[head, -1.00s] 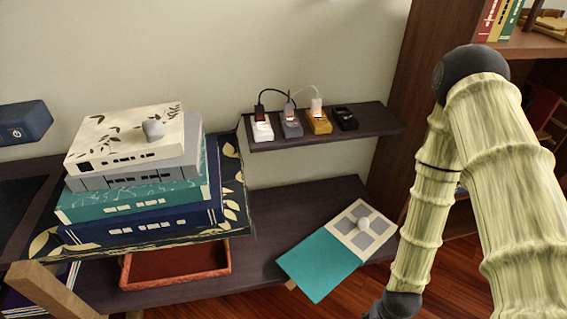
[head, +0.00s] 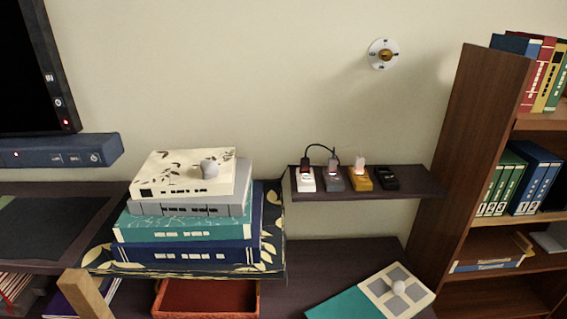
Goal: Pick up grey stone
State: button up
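A small rounded grey stone (head: 209,169) rests on the cream top book (head: 165,185) of a stack of books. The cream book has dark leaf prints. Below it lie a grey book (head: 243,205), a teal book (head: 180,226) and a dark blue book (head: 254,247). A second, paler round object (head: 398,287) sits on a grey-and-cream panelled piece at the lower right. My gripper is not in view, so I cannot see what it holds.
The stack stands on a dark leaf-patterned mat (head: 272,228). A small wall shelf (head: 415,184) to the right holds several small devices with cords. A red tray (head: 207,297) is below the stack. A brown bookcase (head: 460,165) stands right, and a dark screen (head: 28,70) is at upper left.

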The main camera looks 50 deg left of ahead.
aim_at(210, 168)
jog(key=z, duration=1.4)
jog(key=k, duration=1.95)
jog(key=u, duration=2.05)
